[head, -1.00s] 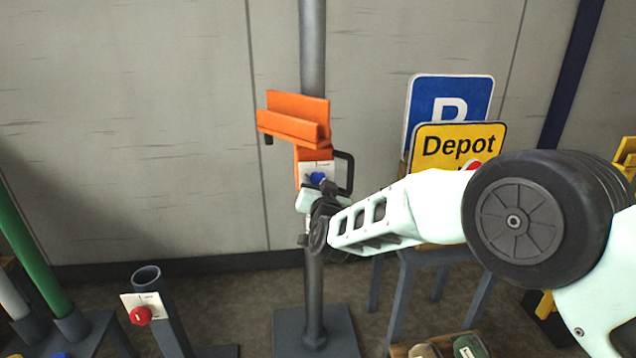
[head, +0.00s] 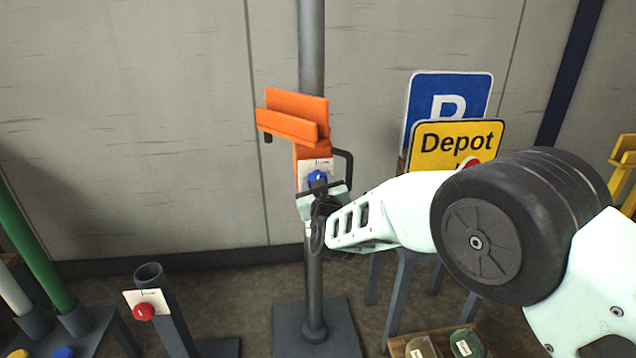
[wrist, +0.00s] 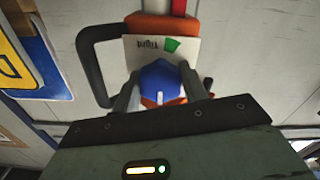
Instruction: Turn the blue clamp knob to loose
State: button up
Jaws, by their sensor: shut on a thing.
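The blue clamp knob (head: 317,179) sits on the front of the orange clamp (head: 313,150), which is fixed on a grey upright pole. In the wrist view the blue knob (wrist: 160,82) is between the two fingers of my gripper (wrist: 157,95). My gripper (head: 320,190) is shut on the knob, seen from below it in the head view. A white label plate (wrist: 140,50) behind the knob reads "Tight" and carries a green mark. The rest of the label is hidden by the knob and fingers.
A black handle (head: 347,172) sticks out right of the clamp. A blue parking sign (head: 425,95) and a yellow Depot sign (head: 455,140) stand to the right, near my arm. A red knob (head: 143,311) on a short post is lower left. The wall behind is bare.

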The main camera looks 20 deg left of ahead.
jog(key=shift+f, duration=0.1)
dwell(0.3)
jog(key=o, duration=1)
jog(key=p+v, duration=0.1)
jog(key=v, duration=1.6)
jog(key=shift+s+d, duration=0.15)
jog(key=shift+d, duration=0.1)
